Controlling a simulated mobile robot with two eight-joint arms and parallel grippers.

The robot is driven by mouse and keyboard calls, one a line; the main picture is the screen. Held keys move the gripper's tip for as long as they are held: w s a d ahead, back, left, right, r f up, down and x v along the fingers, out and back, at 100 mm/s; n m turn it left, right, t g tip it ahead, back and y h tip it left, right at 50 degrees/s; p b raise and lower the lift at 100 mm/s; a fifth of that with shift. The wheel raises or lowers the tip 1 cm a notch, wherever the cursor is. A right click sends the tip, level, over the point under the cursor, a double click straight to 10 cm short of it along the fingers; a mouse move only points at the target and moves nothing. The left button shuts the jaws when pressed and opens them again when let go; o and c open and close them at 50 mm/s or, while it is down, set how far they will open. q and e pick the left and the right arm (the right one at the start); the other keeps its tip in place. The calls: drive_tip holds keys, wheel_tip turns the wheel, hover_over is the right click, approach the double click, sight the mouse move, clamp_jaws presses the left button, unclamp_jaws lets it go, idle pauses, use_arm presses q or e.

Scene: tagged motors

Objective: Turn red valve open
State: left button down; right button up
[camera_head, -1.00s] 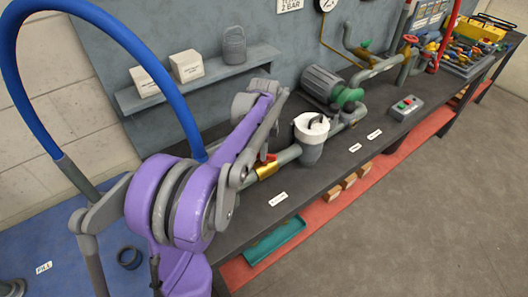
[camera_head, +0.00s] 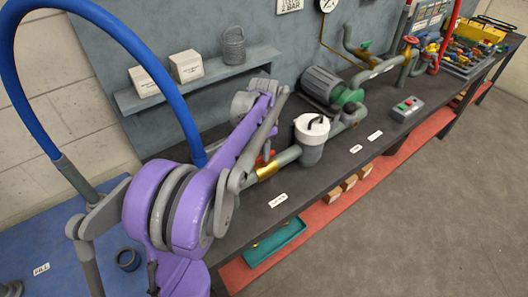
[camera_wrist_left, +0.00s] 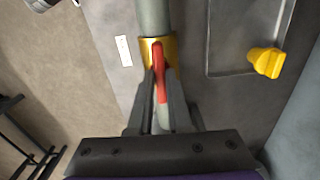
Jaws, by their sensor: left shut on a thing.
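The red valve handle (camera_wrist_left: 159,70) sits on a brass valve body (camera_wrist_left: 171,48) in a grey pipe along the bench. In the wrist view the handle lies roughly in line with the pipe. My left gripper (camera_wrist_left: 160,88) is shut on it, one dark finger on each side. In the head view a small part of the red handle (camera_head: 265,158) shows above the brass body (camera_head: 268,171), beside my purple arm. The arm hides most of the fingers there. My right gripper is not in view.
A white-topped grey pot (camera_head: 311,135) stands in the pipe line to the right, with a green and grey motor (camera_head: 333,92) behind it. A shelf (camera_head: 220,73) with boxes and a basket is on the wall. A teal tray (camera_head: 273,243) sits below the bench.

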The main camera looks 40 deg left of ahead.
use_arm(q)
drive_tip(key=shift+n, duration=0.4)
drive_tip(key=c, duration=0.8)
unclamp_jaws()
drive_tip(key=shift+c, duration=0.2)
drive_tip(key=shift+r, duration=0.1)
wheel_tip(320, 180, up, 11)
drive_tip(key=shift+p, duration=0.3)
drive_tip(key=shift+d, duration=0.1)
